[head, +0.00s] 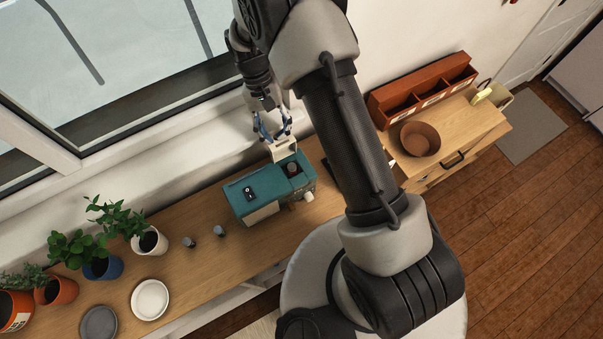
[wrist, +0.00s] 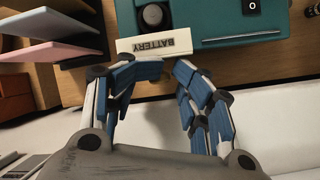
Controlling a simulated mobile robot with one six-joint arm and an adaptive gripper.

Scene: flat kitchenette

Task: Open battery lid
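A teal device (head: 240,195) stands on the wooden counter. Its white lid, marked BATTERY in the wrist view (wrist: 155,43), is swung up at the device's window-side edge; it also shows in the head view (head: 284,149). The compartment beside it is uncovered, and a dark round object (wrist: 152,15) shows inside. My gripper (wrist: 168,70) has its blue fingers apart with nothing between them. The fingertips are close to the lid's outer side; I cannot tell whether they touch it. In the head view my gripper (head: 273,132) is just behind the lid.
Two small grey cylinders (head: 219,231) stand left of the device. Potted plants (head: 150,241) and two plates (head: 150,299) are further left. A brown bowl (head: 420,138) and a reddish organizer (head: 422,88) stand to the right. The window wall is close behind my gripper.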

